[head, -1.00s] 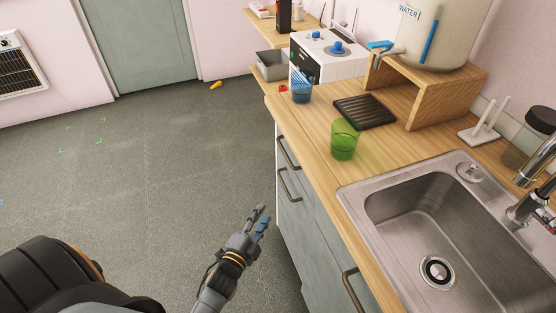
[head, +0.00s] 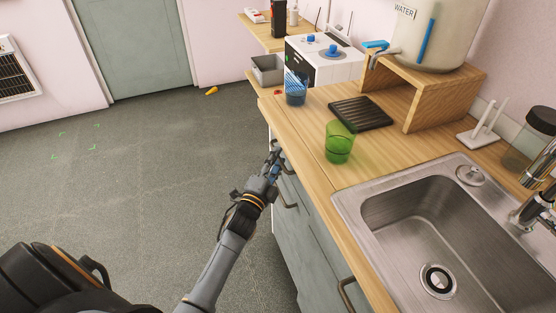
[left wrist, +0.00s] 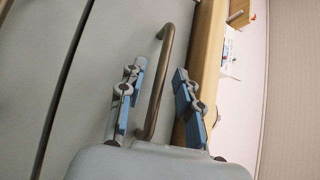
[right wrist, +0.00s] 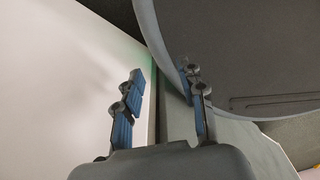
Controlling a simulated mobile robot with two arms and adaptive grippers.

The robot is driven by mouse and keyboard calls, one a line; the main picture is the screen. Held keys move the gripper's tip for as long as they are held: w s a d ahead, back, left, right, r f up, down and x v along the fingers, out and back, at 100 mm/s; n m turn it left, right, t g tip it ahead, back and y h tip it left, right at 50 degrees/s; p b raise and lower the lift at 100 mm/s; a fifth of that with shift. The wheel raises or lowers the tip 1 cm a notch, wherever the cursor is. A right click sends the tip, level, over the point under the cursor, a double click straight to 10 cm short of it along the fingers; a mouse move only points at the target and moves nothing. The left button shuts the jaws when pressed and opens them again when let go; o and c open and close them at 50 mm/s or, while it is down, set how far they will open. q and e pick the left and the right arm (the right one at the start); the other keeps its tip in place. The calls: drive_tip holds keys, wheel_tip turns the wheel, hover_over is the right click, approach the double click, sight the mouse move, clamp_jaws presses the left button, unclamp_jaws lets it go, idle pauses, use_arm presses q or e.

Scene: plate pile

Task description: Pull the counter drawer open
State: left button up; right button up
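The counter drawer (left wrist: 115,45) is a grey front below the wooden countertop, and it looks closed. Its dark bar handle (left wrist: 160,85) runs between the two blue-padded fingers of my left gripper (left wrist: 158,98) in the left wrist view. The fingers are apart, one on each side of the bar, with visible gaps. In the head view my left gripper (head: 274,160) is at the upper handle and partly hides it. My right gripper (right wrist: 160,95) is open and empty in the right wrist view; it does not show in the head view.
A second handle (head: 285,193) is on the front just below. The floor (head: 130,190) left of the counter is clear.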

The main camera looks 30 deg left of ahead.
use_arm(q)
drive_tip(key=shift+w, duration=0.65)
drive_tip(key=shift+r, duration=0.1)
clamp_jaws()
drive_tip(key=shift+s+a, duration=0.1)
drive_tip(key=shift+s, duration=0.05)
drive_tip(key=s+a+p, duration=0.2)
drive_tip(key=s+a, duration=2)
drive_tip(key=s, duration=0.2)
drive_tip(key=shift+s+p, duration=0.25)
drive_tip(key=shift+p, duration=0.1)
unclamp_jaws()
drive_tip(key=shift+d, duration=0.1)
